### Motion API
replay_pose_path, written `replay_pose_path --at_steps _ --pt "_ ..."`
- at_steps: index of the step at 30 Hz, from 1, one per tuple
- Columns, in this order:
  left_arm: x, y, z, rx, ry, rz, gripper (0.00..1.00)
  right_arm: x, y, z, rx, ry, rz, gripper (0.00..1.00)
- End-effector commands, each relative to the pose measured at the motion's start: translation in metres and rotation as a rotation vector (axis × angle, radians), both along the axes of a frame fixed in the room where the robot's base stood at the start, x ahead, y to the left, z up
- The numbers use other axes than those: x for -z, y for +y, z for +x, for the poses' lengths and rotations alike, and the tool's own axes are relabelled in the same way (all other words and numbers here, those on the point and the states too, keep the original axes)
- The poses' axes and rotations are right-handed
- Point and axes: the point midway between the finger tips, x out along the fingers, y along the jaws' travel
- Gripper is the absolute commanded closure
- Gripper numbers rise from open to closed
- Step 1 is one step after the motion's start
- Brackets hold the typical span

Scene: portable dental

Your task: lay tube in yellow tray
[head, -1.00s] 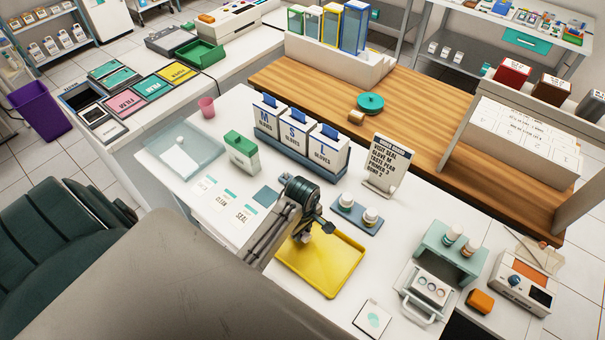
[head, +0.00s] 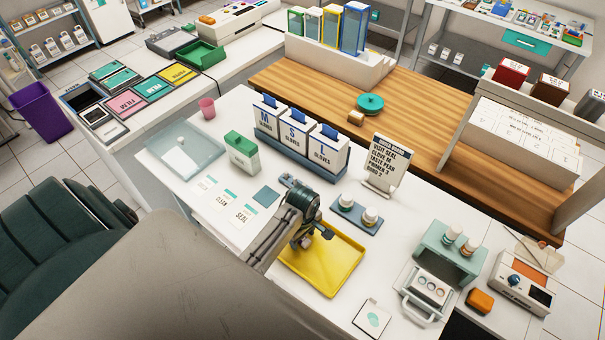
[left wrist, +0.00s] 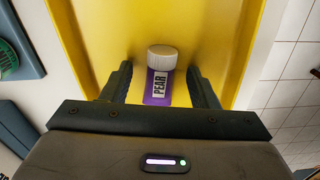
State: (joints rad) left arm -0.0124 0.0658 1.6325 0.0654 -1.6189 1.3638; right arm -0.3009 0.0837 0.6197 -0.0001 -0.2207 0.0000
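The yellow tray (head: 342,268) lies on the white counter, under my left gripper (head: 314,240). In the left wrist view the tray (left wrist: 222,28) fills the middle. A purple tube with a white cap and a PEAR label (left wrist: 160,82) is in the tray area, between the two fingers of my left gripper (left wrist: 160,70). The fingers stand apart, with a gap on each side of the tube. The tube's lower end is hidden by the gripper body. In the head view my gripper largely hides the tube. My right gripper is not in view.
A blue-grey holder with two white-capped bottles (head: 357,214) stands just behind the tray. Glove boxes (head: 300,140) and an order board (head: 388,160) stand farther back. A teal stand (head: 450,252) is to the right. White cards (head: 222,202) lie left of my arm.

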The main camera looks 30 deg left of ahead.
Motion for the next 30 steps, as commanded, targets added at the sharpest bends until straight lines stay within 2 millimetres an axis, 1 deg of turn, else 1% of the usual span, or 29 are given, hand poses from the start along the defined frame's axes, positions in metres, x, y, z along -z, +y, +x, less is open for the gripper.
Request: replay_pose_path --at_steps 5,8,11,18,21,25,30 --pt "-0.001 0.0 0.0 0.0 0.0 0.0 0.46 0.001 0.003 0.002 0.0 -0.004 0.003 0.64" --pt "-0.008 0.0 0.001 0.0 -0.002 0.001 0.46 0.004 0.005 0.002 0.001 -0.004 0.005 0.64" --pt "-0.023 0.0 0.001 0.001 -0.004 0.0 0.46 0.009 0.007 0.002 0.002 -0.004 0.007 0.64" --pt "-0.072 0.0 0.002 0.001 -0.006 0.0 0.46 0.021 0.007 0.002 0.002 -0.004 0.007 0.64" --pt "-0.088 0.0 0.001 0.0 -0.003 0.0 0.46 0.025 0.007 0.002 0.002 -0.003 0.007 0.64" --pt "-0.102 0.0 0.001 0.0 -0.002 0.001 0.46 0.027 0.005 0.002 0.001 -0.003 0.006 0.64" --pt "-0.108 0.0 0.0 0.0 0.0 0.001 0.46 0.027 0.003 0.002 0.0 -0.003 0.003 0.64"
